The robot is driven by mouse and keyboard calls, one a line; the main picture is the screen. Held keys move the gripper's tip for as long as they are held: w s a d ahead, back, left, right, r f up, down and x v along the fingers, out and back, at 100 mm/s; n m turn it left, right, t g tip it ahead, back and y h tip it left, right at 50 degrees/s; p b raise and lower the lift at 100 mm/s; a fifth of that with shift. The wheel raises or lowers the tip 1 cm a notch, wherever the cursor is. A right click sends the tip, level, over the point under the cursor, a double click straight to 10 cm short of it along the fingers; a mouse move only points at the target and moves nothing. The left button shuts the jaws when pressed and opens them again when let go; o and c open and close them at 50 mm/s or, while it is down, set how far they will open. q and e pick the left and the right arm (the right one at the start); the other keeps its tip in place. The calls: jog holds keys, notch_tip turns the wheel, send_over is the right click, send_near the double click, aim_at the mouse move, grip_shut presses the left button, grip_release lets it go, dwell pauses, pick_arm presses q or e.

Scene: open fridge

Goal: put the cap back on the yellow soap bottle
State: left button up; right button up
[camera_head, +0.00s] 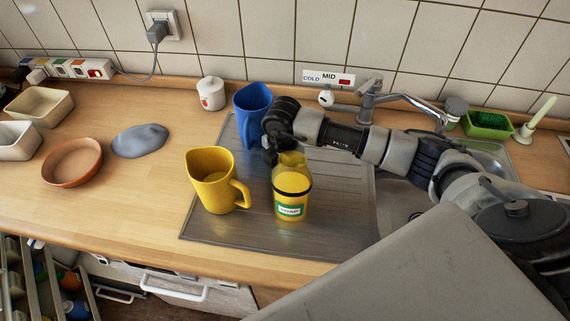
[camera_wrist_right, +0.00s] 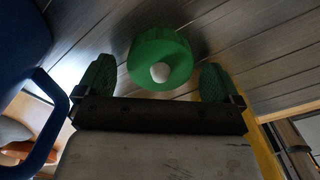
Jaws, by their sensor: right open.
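The yellow soap bottle (camera_head: 292,205), with a dark band and a green SOAP label, stands upright on the metal drainboard. My right gripper (camera_head: 271,153) points down just behind the bottle, beside the blue jug. In the right wrist view, a round green cap (camera_wrist_right: 152,50) with a pale centre lies between the two separated fingers of my right gripper (camera_wrist_right: 158,82). The gripper is open, and I see a gap on both sides of the cap. The cap is hidden in the head view. My left gripper is not in view.
A yellow jug (camera_head: 212,185) stands left of the bottle and a blue jug (camera_head: 252,112) behind it. The blue jug is close to the gripper in the wrist view. A white lidded pot (camera_head: 211,94) stands at the back. The drainboard front (camera_head: 250,240) is clear.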

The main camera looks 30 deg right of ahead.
jog(key=shift+f, duration=0.3)
jog(key=shift+c, duration=0.3)
jog(key=c, duration=0.9)
jog(key=shift+r, duration=0.15)
notch_tip(320, 180, up, 10)
jog(key=shift+f+b, duration=0.1)
jog(key=shift+b, duration=1)
